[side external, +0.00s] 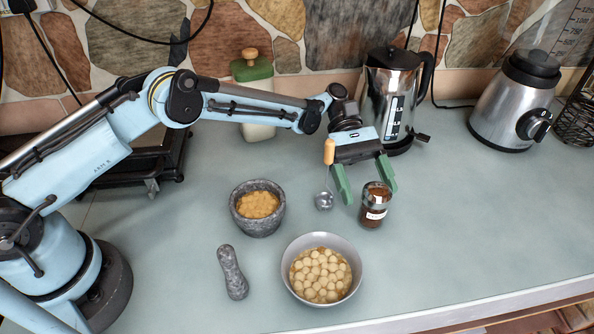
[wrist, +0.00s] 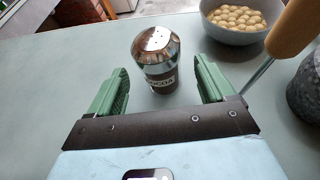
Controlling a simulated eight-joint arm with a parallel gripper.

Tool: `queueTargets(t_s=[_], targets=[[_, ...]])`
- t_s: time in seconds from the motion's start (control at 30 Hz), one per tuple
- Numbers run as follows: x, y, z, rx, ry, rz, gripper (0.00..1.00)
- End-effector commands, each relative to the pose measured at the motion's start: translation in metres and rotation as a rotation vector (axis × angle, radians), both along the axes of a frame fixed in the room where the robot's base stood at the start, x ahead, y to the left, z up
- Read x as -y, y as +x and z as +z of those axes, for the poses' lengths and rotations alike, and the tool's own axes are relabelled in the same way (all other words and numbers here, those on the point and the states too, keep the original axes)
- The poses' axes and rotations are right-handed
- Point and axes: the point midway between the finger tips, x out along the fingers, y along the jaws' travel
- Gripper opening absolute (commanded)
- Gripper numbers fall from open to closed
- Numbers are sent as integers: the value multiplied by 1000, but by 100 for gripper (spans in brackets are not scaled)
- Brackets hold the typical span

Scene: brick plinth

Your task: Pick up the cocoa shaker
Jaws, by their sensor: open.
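The cocoa shaker (side external: 374,207) is a small jar with a shiny metal top, brown contents and a white label. It stands upright on the grey-green counter. In the wrist view the shaker (wrist: 157,60) is just ahead of the fingertips, roughly centred between them, with "COCOA" readable on its label. My gripper (side external: 369,196) is open and empty, with its green fingers spread either side of the line to the shaker. The fingers also show in the wrist view (wrist: 160,70). I see no finger contact with the shaker.
A wooden-handled metal utensil (side external: 328,152) is close beside my gripper's left finger. A stone mortar (side external: 245,222), its pestle (side external: 232,272) and a grey bowl (side external: 287,248) of round pale pieces stand nearby. A kettle (side external: 372,88) and blender (side external: 510,110) are behind. The counter right of the shaker is clear.

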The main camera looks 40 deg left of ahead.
Motion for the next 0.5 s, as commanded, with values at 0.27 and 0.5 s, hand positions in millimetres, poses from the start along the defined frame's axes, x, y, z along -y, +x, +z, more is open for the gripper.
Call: queueTargets(t_s=[0.27,0.5], targets=[[25,-18,-12,0,0,-1,82],[43,-31,-21,1,-1,1,82]])
